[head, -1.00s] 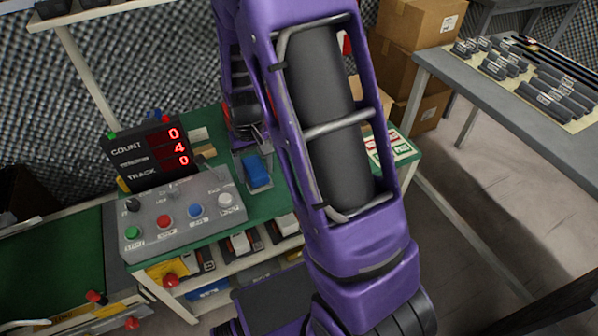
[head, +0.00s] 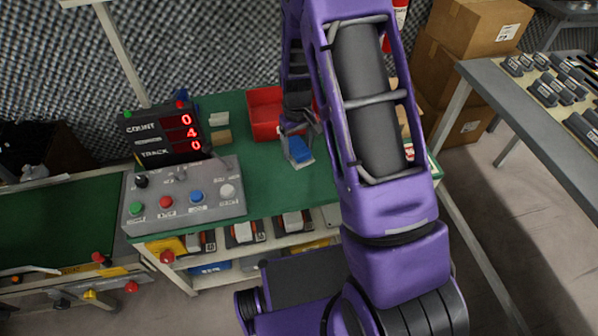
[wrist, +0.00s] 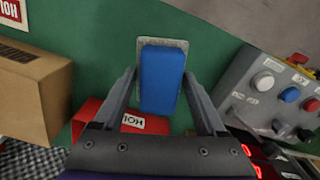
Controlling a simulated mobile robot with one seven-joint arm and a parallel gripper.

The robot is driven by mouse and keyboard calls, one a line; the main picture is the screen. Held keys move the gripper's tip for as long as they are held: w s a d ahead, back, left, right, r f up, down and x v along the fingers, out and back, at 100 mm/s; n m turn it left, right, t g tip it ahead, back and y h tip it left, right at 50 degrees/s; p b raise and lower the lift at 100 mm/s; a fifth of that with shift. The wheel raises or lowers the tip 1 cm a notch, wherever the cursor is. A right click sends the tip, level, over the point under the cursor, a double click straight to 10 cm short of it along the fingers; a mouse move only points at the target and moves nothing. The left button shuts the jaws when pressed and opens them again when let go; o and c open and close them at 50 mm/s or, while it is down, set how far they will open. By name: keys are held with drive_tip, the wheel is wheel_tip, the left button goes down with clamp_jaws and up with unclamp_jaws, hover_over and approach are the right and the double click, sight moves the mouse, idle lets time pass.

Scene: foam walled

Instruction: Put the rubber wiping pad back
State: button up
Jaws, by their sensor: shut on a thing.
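The rubber wiping pad appears to be the blue block with a grey edge (head: 300,150). My gripper (head: 296,132) is shut on it above the green bench top (head: 262,185). In the wrist view the pad (wrist: 161,80) sits between the two fingers of my gripper (wrist: 160,88), its blue face towards the camera. I cannot tell how far the pad is above the bench. A red open tray (head: 264,122) stands behind and to the left of the pad; it is partly hidden by my gripper in the wrist view (wrist: 95,122).
A grey button console (head: 185,205) and a COUNT display (head: 150,138) stand left on the bench. A cardboard box (wrist: 30,90) lies at the wrist view's left. Bare green bench lies between console and pad. A grey table (head: 500,95) with dark parts stands at right.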

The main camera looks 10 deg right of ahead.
drive_tip(key=shift+w+d+f+n, duration=0.1)
drive_tip(key=shift+w+f+n, duration=0.4)
drive_tip(key=shift+w+f, duration=0.45)
hover_over(297, 177)
wheel_tip(297, 177, down, 6)
drive_tip(key=shift+f+b, duration=0.35)
drive_tip(key=shift+f, duration=2.05)
drive_tip(key=o, duration=1.4)
drive_tip(key=shift+r, duration=0.15)
wheel_tip(297, 177, up, 12)
drive_tip(key=shift+r+p, duration=0.1)
drive_tip(key=shift+p, duration=0.6)
